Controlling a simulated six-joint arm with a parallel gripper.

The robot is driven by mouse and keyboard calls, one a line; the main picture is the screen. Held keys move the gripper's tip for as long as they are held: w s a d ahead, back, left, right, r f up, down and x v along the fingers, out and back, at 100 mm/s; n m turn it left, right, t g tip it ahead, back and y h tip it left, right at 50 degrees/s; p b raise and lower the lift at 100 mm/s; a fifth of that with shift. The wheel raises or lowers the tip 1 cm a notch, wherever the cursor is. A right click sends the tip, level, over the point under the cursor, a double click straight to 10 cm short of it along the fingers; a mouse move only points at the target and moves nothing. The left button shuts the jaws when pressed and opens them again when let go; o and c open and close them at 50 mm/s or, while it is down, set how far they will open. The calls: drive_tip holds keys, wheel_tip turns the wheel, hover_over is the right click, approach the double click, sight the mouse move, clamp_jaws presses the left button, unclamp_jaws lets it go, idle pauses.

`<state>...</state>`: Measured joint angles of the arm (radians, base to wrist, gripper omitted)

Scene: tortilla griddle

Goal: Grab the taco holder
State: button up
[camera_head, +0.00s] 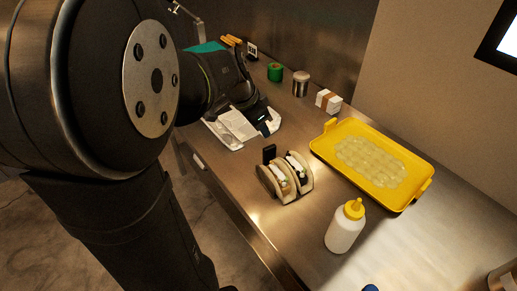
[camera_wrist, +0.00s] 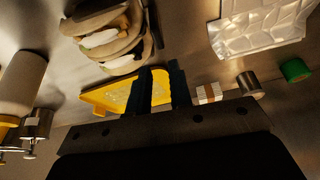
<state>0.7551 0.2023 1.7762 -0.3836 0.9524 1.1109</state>
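The taco holder stands on the steel counter, mostly hidden by the tacos (camera_head: 285,178) it carries; a black upright tab (camera_head: 269,153) shows at its back end. In the wrist view the tacos (camera_wrist: 108,38) are at upper left, with a dark tab (camera_wrist: 153,22) beside them. My gripper (camera_head: 267,122) is behind the holder in the head view, apart from it, near a white packet. In the wrist view my gripper (camera_wrist: 160,75) has two dark fingers spread apart, with nothing held between them.
A yellow tray (camera_head: 329,154) lies right of the tacos. A white squeeze bottle (camera_head: 343,234) stands in front. A white packet (camera_head: 232,128) lies by my gripper. A green roll (camera_head: 275,72), metal can (camera_head: 301,84) and small box (camera_head: 328,101) stand at the back.

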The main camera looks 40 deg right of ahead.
sight(271, 146)
drive_tip(key=x, duration=0.5)
drive_tip(key=shift+f, duration=0.2)
drive_tip(key=shift+x, duration=2.7)
drive_tip(key=shift+a, duration=0.2)
clamp_jaws()
